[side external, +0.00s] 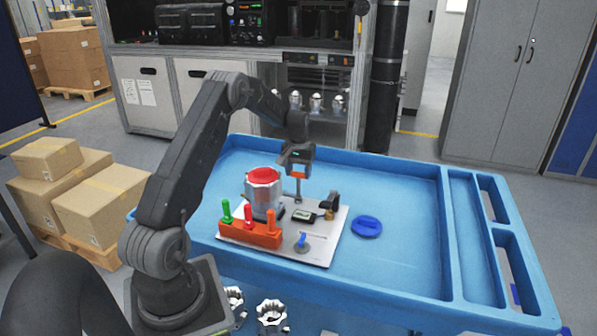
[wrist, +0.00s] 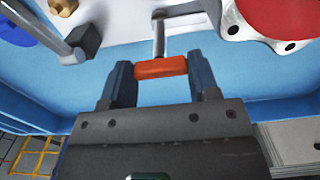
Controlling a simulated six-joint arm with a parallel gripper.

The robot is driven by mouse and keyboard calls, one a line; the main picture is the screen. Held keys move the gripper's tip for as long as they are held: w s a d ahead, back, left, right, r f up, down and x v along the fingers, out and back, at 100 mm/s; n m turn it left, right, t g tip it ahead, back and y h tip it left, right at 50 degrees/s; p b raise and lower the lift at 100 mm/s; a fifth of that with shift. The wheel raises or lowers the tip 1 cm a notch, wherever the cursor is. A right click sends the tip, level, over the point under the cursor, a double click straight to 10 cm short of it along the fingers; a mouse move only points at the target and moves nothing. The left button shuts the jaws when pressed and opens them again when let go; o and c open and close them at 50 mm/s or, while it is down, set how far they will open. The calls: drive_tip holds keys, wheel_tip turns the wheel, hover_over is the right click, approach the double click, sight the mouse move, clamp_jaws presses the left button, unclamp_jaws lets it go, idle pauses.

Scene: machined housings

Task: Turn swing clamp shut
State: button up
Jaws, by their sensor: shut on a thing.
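My gripper (side external: 298,172) is over the back edge of the white fixture plate (side external: 325,246). In the wrist view my gripper (wrist: 161,75) is shut on the orange handle (wrist: 160,67) of the swing clamp, with a dark finger at each end of it. The clamp's metal rod (wrist: 159,38) runs from the handle towards the plate. The metal housing (side external: 262,196), with a red top face (side external: 265,176), stands on the plate to the left of the clamp in the side view. Whether the clamp touches the housing cannot be told.
An orange rack (side external: 250,235) with green, red and orange handled tools stands at the plate's front left. The blue tray (side external: 405,255) is clear further right.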

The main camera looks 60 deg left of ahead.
drive_tip(key=shift+c, duration=0.7)
drive_tip(key=shift+n, duration=0.3)
drive_tip(key=n, duration=0.2)
drive_tip(key=shift+n, duration=0.4)
drive_tip(key=n, duration=0.5)
drive_tip(key=shift+n, duration=0.4)
drive_tip(key=o, duration=0.9)
